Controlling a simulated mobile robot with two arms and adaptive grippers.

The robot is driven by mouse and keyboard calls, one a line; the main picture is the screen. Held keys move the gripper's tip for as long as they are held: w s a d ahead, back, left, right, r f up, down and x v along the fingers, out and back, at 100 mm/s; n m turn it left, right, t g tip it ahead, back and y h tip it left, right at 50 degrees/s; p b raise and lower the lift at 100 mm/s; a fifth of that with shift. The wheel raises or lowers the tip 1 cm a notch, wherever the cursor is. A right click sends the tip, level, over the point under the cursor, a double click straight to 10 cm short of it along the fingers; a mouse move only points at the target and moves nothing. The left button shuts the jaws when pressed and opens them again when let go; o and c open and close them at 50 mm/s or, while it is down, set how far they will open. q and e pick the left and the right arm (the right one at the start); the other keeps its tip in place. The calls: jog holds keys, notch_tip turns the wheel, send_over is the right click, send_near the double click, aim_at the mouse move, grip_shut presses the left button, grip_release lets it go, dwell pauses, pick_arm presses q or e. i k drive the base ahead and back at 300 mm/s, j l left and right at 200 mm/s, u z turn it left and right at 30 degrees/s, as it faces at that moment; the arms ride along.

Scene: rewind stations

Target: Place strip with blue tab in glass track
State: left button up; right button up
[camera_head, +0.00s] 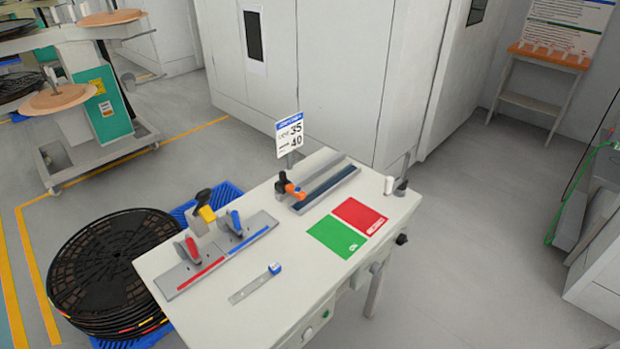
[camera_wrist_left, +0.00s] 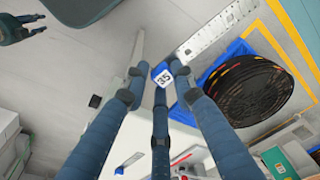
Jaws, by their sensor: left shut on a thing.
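My left gripper (camera_wrist_left: 155,80) shows only in the left wrist view. Its fingers are shut on a blue tab (camera_wrist_left: 162,76) with a white face marked 35. A pale ruler-like strip (camera_wrist_left: 215,35) runs from near the tab to the upper right. In the head view a grey strip (camera_head: 252,287) with a blue tab (camera_head: 274,268) appears over the table front; I cannot tell whether it is the same strip. Long tracks (camera_head: 328,187) lie at the table's back, beside an orange-handled clamp (camera_head: 290,188); which is glass is unclear. My right gripper (camera_wrist_left: 18,27) shows at the wrist view's upper left.
The white table (camera_head: 300,262) also carries a red-striped track (camera_head: 202,273), a blue-striped track (camera_head: 248,240), toggle clamps, a green mat (camera_head: 337,236) and a red mat (camera_head: 359,214). A sign (camera_head: 290,135) stands behind. Black reels (camera_head: 112,265) sit left on a blue pallet.

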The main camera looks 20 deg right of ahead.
aim_at(333, 181)
jog(key=l+u, duration=0.45)
jog(key=l, duration=2.4)
